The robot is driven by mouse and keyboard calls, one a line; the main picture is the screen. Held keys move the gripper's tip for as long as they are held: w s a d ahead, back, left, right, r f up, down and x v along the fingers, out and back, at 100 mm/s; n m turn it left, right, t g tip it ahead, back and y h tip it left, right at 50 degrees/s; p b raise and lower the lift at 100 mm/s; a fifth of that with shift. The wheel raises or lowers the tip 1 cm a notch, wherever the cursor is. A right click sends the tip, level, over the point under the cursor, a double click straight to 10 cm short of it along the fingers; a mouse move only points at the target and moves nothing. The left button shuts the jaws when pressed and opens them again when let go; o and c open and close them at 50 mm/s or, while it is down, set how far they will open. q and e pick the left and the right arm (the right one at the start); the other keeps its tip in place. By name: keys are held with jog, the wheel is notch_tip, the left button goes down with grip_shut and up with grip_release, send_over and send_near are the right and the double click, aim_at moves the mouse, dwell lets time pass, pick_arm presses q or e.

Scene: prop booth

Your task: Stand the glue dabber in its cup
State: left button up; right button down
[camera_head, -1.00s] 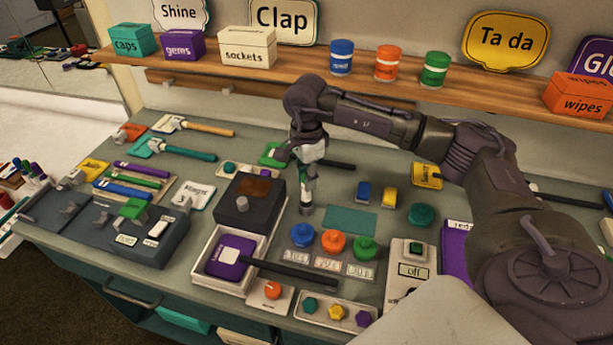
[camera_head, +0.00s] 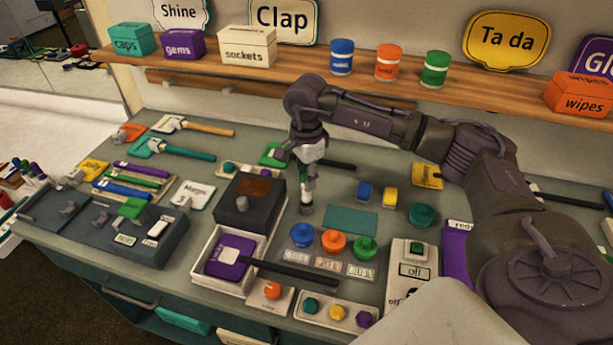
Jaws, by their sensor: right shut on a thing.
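My right gripper (camera_head: 307,176) reaches in from the right and points down over the middle of the bench, left of the flat green mat. It is shut on a slim upright thing, which I take to be the glue dabber (camera_head: 305,194); the fingers hide most of it. A small grey cylinder (camera_head: 306,209), perhaps the cup, shows right at the lower end of the held thing. I cannot tell whether the held thing is inside it, touching it or just above it. My left gripper is not in view.
A white tray (camera_head: 203,258) holding a purple paddle lies in front. Blue, orange and green knobs (camera_head: 334,242) are to the right. A green paddle (camera_head: 271,155) lies behind. The green mat (camera_head: 350,219) is bare.

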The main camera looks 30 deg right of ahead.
jog(key=shift+f, duration=0.15)
jog(key=shift+f+b, duration=0.75)
jog(key=shift+f, duration=0.05)
jog(key=shift+f+b, duration=0.5)
jog(key=shift+f, duration=0.05)
dwell(0.6)
jog(key=shift+f+b, duration=0.4)
jog(key=shift+b, duration=0.15)
dwell(1.0)
dwell(0.4)
jog(key=c, duration=0.9)
grip_release()
jog(key=shift+o, duration=0.3)
jog(key=shift+o, duration=0.6)
